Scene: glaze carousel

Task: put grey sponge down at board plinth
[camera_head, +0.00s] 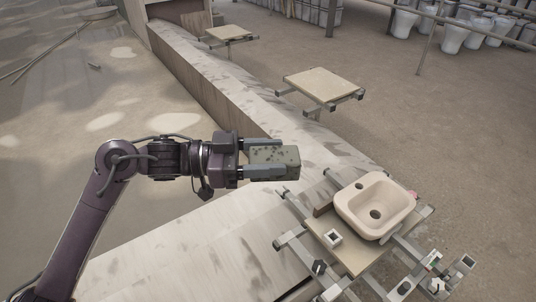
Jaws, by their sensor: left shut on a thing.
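My left gripper (283,158) reaches in from the left and is shut on the grey sponge (275,156), a speckled grey-green block. One finger lies along its far side and one along its near side. The sponge is held in the air, seen against the pale ledge. Another board (323,85), bare, is at the upper middle. I cannot tell which board is the plinth. My right gripper is out of view.
A small white square hollow piece (333,238) sits on the near board beside the basin. Metal arms and clamps (404,286) stick out around it. A third board (229,32) is farther back. White tubs (455,37) stand at the far right. The floor between is clear.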

